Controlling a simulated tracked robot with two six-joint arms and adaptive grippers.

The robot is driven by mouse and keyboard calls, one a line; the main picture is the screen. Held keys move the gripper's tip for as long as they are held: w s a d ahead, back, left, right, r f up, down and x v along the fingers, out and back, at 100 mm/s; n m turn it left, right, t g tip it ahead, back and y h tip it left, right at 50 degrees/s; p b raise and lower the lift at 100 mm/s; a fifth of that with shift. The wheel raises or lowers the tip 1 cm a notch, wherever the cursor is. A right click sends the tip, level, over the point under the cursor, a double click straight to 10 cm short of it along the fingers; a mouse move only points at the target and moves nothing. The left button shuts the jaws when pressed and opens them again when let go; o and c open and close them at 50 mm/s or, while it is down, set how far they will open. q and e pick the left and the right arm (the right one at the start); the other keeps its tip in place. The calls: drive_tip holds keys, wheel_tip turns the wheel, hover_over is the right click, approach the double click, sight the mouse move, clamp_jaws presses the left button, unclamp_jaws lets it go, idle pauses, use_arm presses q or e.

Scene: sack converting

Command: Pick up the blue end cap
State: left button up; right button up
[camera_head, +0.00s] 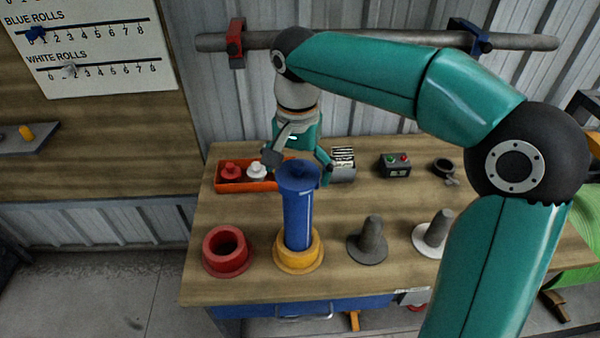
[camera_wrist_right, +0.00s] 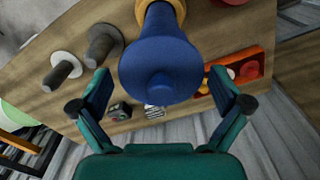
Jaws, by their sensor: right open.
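The blue end cap (camera_head: 298,178) sits on top of an upright blue roll (camera_head: 297,220), which stands in a yellow ring base (camera_head: 299,252) on the table. The cap is flanged with a small knob; in the right wrist view it shows large and central (camera_wrist_right: 160,68). My right gripper (camera_head: 297,165) is open and empty, just behind the cap in the head view. In the right wrist view its two fingers (camera_wrist_right: 161,105) are spread wide, one to either side below the cap, and I see no contact. My left gripper is in neither view.
An orange tray (camera_head: 226,187) holds a red cap (camera_head: 231,171) and a white cap (camera_head: 257,171). A red ring (camera_head: 226,251), a grey peg (camera_head: 371,239) and a white-based peg (camera_head: 436,234) stand along the front. A control box (camera_head: 395,165) is at the back.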

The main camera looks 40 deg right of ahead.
drive_tip(key=c, duration=0.8)
drive_tip(key=shift+r, duration=0.1)
